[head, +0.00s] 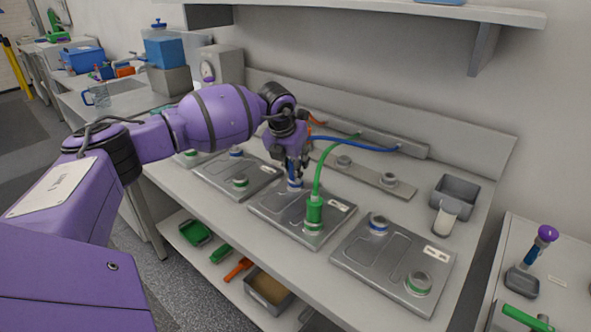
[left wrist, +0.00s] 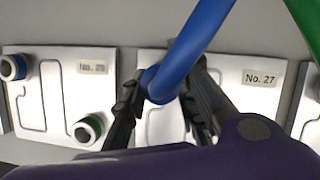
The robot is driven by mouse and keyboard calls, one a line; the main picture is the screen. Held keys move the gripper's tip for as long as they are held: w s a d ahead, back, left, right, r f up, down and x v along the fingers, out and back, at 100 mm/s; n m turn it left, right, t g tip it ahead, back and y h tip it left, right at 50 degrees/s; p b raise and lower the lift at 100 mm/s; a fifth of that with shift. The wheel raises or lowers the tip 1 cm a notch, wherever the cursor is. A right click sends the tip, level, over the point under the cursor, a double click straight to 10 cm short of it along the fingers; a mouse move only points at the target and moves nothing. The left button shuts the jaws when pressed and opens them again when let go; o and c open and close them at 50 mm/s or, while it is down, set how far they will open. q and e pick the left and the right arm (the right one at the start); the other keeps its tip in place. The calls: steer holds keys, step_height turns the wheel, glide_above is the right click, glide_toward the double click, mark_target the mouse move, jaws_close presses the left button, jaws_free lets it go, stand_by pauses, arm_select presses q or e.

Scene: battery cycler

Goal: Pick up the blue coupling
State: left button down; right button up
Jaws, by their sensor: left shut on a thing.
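My left gripper (head: 293,172) is shut on the blue coupling (left wrist: 155,85) at the end of a thick blue cable (head: 355,145). The fingers stand on both sides of the coupling in the left wrist view (left wrist: 162,100). In the head view the gripper hides most of the coupling. It is right over the blue-ringed port (head: 294,186) of the middle plate (head: 268,205). I cannot tell whether the coupling still touches the port. A green coupling (head: 314,212) stands upright on the same plate's green port, with its cable (head: 320,165) rising behind. My right gripper is not in view.
Plates with blue-ringed and green-ringed ports lie to the left (head: 215,172) and right (head: 393,262). A grey strip with two ports (head: 365,175) lies behind. A grey bin (head: 456,193) and white cup (head: 446,217) stand at the right. The green cable passes close beside my gripper.

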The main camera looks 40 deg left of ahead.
arm_select(q)
steer(key=shift+r, duration=0.1)
steer(key=shift+w+r, duration=0.1)
steer(key=shift+r, duration=0.1)
steer(key=r, duration=0.3)
steer(key=shift+s+d+r, duration=0.2)
steer(key=s+d+r+b, duration=0.1)
steer(key=s+d+r, duration=0.7)
steer(key=d+r, duration=0.1)
steer(key=shift+s+d, duration=0.2)
steer(key=shift+d, duration=0.6)
steer(key=c, duration=2.2)
jaws_free()
jaws_close()
